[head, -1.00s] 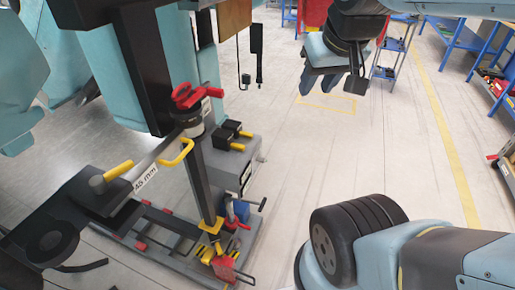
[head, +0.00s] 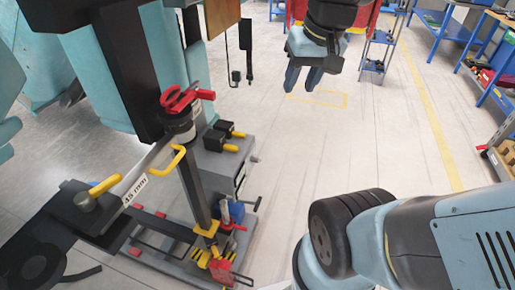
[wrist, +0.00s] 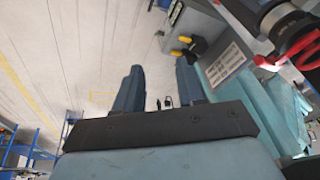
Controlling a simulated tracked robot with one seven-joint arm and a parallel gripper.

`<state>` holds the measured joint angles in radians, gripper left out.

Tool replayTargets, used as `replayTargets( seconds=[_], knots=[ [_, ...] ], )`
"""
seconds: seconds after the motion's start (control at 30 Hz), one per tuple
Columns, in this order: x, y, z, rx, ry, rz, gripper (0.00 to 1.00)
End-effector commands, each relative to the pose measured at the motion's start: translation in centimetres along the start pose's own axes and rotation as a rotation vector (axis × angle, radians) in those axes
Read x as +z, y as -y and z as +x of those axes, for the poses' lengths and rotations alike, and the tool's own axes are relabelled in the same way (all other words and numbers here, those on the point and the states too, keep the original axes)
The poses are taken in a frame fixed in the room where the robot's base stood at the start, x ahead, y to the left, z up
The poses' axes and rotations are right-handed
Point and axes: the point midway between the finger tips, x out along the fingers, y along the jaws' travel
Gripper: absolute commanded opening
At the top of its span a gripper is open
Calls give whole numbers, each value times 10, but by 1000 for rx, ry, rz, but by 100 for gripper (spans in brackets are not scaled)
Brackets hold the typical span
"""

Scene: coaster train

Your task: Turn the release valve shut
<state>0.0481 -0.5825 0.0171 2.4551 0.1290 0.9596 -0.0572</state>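A red handle (head: 182,98) sits on a round black and silver fitting at the top of a dark upright post. It also shows at the upper right of the wrist view (wrist: 308,52). Lower down, another red part (head: 222,270) and a black bar handle by a blue part (head: 236,210) show near the post's foot. I cannot tell for certain which of these is the release valve. My gripper (head: 302,80) hangs to the right of the post, over clear floor. Its two dark fingers (wrist: 160,85) stand apart with nothing between them. It touches none of these parts.
A grey box (head: 222,165) with yellow-handled levers stands beside the post. A yellow handle (head: 105,186) and a "45 mm" plate are at the left. Large teal structures (head: 100,75) rise behind. Blue shelving (head: 450,45) stands far right. The floor between is clear.

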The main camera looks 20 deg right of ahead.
Motion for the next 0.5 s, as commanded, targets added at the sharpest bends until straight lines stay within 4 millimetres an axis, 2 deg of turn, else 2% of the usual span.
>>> replayTargets(
  seconds=[0.5],
  knots=[
    [-40,3,67,-206,302,130,39]
  ],
)
